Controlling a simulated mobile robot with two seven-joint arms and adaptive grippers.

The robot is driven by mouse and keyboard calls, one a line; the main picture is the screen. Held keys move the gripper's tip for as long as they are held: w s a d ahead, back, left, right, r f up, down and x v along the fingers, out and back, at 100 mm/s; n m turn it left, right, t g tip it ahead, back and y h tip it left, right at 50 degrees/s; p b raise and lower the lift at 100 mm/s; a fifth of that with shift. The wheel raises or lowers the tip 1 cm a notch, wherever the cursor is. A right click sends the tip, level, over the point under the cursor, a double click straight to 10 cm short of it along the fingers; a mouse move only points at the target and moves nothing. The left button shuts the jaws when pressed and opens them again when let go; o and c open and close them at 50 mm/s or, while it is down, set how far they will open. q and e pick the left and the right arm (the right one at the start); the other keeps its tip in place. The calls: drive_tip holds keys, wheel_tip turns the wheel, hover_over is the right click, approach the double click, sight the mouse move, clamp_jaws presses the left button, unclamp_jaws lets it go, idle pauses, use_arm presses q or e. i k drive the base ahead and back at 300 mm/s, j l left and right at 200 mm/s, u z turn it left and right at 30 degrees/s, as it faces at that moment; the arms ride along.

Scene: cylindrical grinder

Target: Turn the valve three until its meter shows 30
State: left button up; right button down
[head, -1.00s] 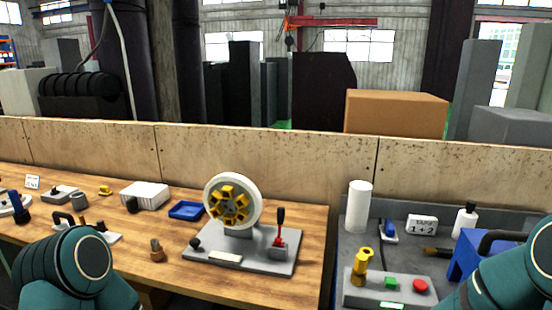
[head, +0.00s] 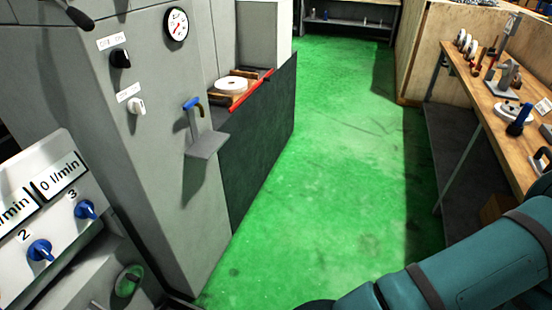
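Valve three (head: 86,209), a blue knob marked "3", sits on a pale panel (head: 22,222) at the lower left of the head view. Its meter (head: 60,175), above it on the same panel, reads 0 l/min. Valve two (head: 39,249), a similar blue knob marked "2", is just left of and below it. A meter to the left (head: 14,207) is cut off by the picture edge, so its number is hidden. A teal arm of mine crosses the lower right, far from the valves. Neither gripper shows.
A grey machine cabinet (head: 160,150) stands beside the panel, with a black switch (head: 120,58), a white knob (head: 136,105) and a round gauge (head: 176,24). Green floor (head: 325,150) is clear in the middle. A wooden workbench (head: 470,85) with tools runs along the right.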

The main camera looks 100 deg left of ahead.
sight(85, 209)
drive_tip(key=u, duration=1.15)
drive_tip(key=k+u, duration=0.1)
drive_tip(key=u, duration=1)
drive_tip(key=j+u, duration=0.1)
drive_tip(key=u, duration=1.05)
drive_tip(key=j+u, duration=0.15)
drive_tip(key=u, duration=0.95)
drive_tip(key=k+j, duration=0.05)
drive_tip(key=j, duration=0.05)
